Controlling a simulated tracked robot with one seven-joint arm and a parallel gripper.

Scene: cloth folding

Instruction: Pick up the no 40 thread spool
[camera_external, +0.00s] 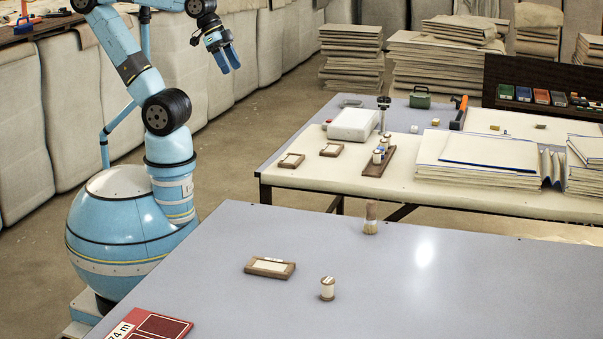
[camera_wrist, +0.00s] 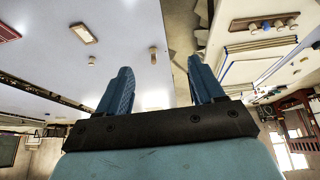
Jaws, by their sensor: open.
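A small thread spool (camera_external: 327,289) with pale thread stands upright on the near grey table, right of a shallow wooden tray (camera_external: 289,271). It also shows small in the wrist view (camera_wrist: 92,60). More spools (camera_external: 377,157) stand on a wooden rack on the far table, and the rack (camera_wrist: 235,25) shows at the upper right of the wrist view. I cannot read a number on any spool. My gripper (camera_external: 230,69) is open and empty, high up and well away from the spools. Its two blue fingers (camera_wrist: 160,66) are spread in the wrist view.
A brush (camera_external: 370,219) stands at the near table's (camera_external: 456,293) back edge. A red board (camera_external: 148,326) lies at its front left. The right of this table is clear. The far table holds a white box (camera_external: 353,124) and stacked cloth (camera_external: 480,160).

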